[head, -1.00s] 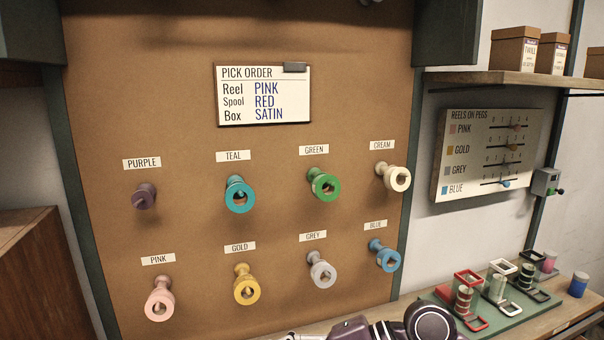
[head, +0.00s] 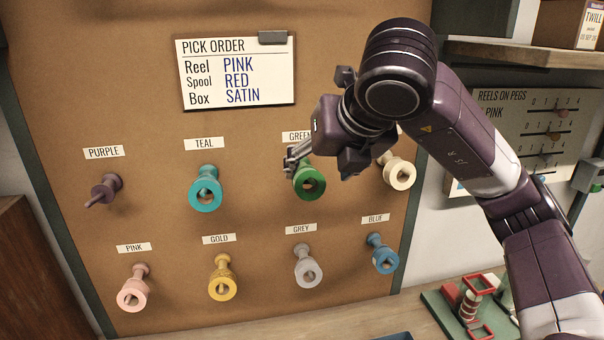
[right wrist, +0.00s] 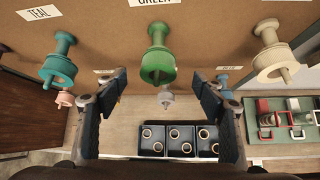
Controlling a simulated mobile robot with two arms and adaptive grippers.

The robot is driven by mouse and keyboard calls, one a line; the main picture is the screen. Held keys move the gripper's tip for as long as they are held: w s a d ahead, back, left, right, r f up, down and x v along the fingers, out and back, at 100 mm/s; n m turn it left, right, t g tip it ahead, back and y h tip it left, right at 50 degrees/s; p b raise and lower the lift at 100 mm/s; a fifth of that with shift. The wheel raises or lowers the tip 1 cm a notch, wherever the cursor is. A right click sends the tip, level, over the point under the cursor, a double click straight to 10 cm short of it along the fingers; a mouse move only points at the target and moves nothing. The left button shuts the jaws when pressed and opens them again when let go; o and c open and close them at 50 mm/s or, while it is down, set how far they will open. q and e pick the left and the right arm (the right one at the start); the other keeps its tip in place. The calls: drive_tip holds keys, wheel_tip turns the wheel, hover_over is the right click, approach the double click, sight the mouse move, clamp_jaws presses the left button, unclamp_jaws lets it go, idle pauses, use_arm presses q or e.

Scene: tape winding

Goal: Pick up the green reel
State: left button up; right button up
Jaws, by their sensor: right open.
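The green reel (head: 309,181) hangs on its peg under the GREEN label on the brown board. My right gripper (head: 294,160) is at its upper left side in the head view and covers part of the label and the reel's back. In the right wrist view the green reel (right wrist: 158,64) is at the top centre, beyond the two spread fingers of my right gripper (right wrist: 164,90). The fingers are open with nothing between them that I can see held. Whether a finger touches the reel cannot be told. My left gripper is not in view.
The teal reel (head: 205,190) hangs left of the green one and the cream reel (head: 399,171) right of it. The grey reel (head: 307,269) hangs below. A dark tray with rings (right wrist: 138,141) lies below on the wooden bench. A pick order card (head: 237,72) is above.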

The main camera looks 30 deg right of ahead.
sight(310, 181)
drive_tip(key=shift+p+x, duration=0.4)
drive_tip(key=shift+x, duration=0.85)
drive_tip(key=p+x, duration=0.2)
drive_tip(key=x, duration=0.2)
drive_tip(key=shift+w+f, duration=0.3)
drive_tip(key=shift+f, duration=0.05)
drive_tip(key=shift+c, duration=0.4)
drive_tip(key=c, duration=1.1)
